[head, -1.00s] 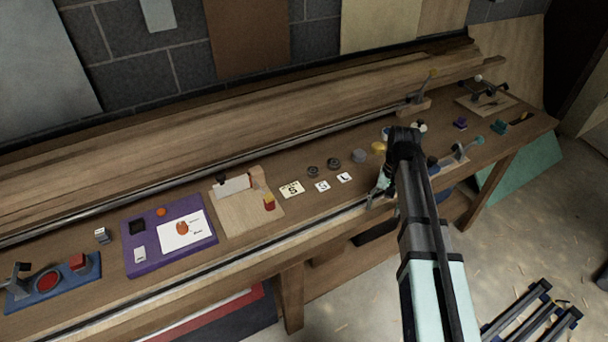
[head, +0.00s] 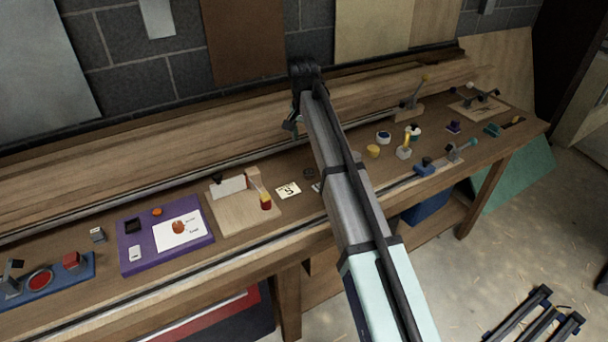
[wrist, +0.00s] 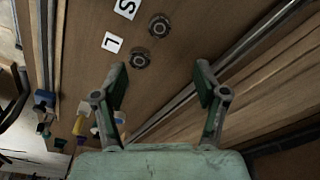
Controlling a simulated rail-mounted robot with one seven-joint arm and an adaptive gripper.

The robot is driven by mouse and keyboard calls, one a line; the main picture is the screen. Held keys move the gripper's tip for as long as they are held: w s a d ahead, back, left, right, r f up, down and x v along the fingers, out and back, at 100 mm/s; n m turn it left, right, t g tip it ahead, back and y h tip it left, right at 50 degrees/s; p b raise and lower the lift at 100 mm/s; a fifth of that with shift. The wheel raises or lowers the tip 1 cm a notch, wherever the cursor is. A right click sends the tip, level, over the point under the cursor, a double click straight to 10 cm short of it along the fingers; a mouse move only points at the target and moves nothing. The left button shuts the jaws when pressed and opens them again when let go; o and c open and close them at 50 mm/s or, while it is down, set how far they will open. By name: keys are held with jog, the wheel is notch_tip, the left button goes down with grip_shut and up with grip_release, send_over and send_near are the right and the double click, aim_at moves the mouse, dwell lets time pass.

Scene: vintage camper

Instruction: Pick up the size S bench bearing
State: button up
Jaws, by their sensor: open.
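Two small dark round bearings lie on the wooden bench. In the wrist view, one bearing (wrist: 159,26) lies beside a white card marked S (wrist: 127,8). The other bearing (wrist: 140,58) lies beside a second white card (wrist: 114,42), apparently marked L. In the head view, the bearing near the S card (head: 309,172) shows just left of my arm; the other is hidden behind the arm. My gripper (wrist: 161,75) is open and empty, its fingers spread above the bench, apart from both bearings. In the head view it (head: 292,126) is partly hidden at the back of the bench.
A metal rail (wrist: 255,45) and long planks (head: 190,146) run behind the bearings.

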jog(key=p, duration=0.2)
send_over(309, 172)
jog(key=f, duration=0.8)
jog(key=shift+s+a+f, duration=0.15)
jog(key=shift+s+f, duration=0.15)
jog(key=shift+f, duration=0.05)
jog(key=shift+w+f+p, duration=0.15)
jog(key=shift+f+p, duration=0.5)
jog(key=shift+f, duration=0.7)
jog(key=shift+w+f+p, duration=0.15)
jog(key=shift+f+p, duration=0.5)
jog(key=shift+f, duration=0.65)
jog(key=c, duration=1.3)
